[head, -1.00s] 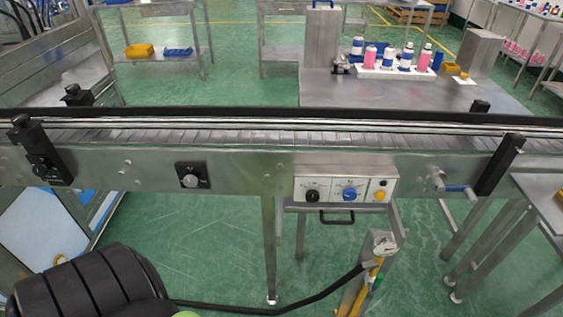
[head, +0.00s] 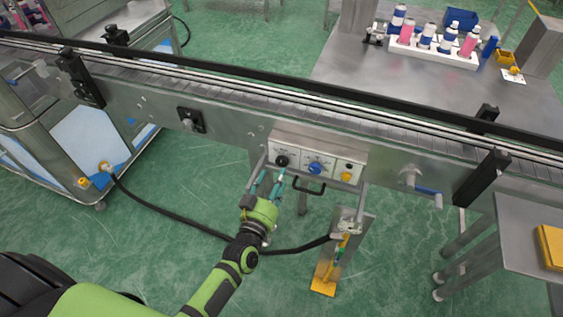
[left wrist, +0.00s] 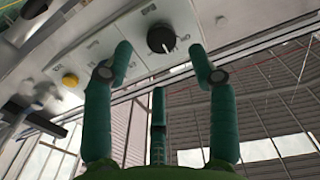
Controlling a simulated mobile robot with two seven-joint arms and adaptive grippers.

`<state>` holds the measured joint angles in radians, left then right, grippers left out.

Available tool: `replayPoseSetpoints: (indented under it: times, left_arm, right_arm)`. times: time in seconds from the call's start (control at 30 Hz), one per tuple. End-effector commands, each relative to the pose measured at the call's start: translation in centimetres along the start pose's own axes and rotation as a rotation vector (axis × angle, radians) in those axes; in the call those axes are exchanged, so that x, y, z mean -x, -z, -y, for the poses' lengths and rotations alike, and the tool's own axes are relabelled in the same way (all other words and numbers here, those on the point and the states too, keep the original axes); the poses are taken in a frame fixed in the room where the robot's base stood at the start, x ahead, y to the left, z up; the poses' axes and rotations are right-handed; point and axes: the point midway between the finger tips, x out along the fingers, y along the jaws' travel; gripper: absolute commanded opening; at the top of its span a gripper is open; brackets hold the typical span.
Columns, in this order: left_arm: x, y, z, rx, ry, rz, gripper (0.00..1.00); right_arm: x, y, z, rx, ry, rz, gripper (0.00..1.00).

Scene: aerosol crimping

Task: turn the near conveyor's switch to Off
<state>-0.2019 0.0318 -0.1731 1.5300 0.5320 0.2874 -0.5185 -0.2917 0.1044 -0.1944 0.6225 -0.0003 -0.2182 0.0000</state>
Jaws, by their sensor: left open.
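The near conveyor (head: 385,130) crosses the head view, with a white control box (head: 300,150) on its front side. The box carries a black rotary knob (head: 282,160) at its left, a blue knob (head: 315,168) in the middle and a yellow button (head: 346,177) at its right. The labels are too small to read. My left gripper (head: 270,183) is open just below and in front of the black knob. In the left wrist view the black knob (left wrist: 161,38) shows between the spread green fingertips (left wrist: 160,52), apart from them. My right gripper is out of view.
A black handle (head: 309,187) sits under the box, and a crank with a blue grip (head: 428,190) is to its right. Another knob on a black plate (head: 190,120) is to the left. A black hose (head: 185,218) runs below. Bottles stand on the table behind.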

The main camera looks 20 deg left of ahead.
Motion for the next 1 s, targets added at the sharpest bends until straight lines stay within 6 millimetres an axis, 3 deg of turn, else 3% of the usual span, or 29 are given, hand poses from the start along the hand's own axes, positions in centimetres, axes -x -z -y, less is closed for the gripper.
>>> replayPoseSetpoints:
  times: [0.27, 0.43, 0.7, 0.73, 0.87, 1.0]
  left_arm:
    - [-4.3, -0.1, -0.1, -0.001, -0.002, 0.001, 0.58]
    - [-5.6, -0.1, -0.1, 0.0, -0.002, 0.003, 0.58]
    - [-5.7, -0.2, -0.1, 0.0, -0.002, 0.004, 0.58]
    - [-5.7, -0.2, -0.1, 0.0, -0.002, 0.004, 0.54]
    - [-5.7, -0.2, -0.1, 0.0, -0.003, 0.004, 0.02]
    - [-5.7, -0.2, -0.1, 0.0, -0.002, 0.005, 0.02]
  right_arm:
    - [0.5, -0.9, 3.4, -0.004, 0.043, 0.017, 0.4]
    - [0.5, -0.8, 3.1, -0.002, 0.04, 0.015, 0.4]
    - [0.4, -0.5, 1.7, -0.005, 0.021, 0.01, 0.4]
    - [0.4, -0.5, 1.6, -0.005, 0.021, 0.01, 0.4]
    - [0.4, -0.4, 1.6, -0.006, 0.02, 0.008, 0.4]
    - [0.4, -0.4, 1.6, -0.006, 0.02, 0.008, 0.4]
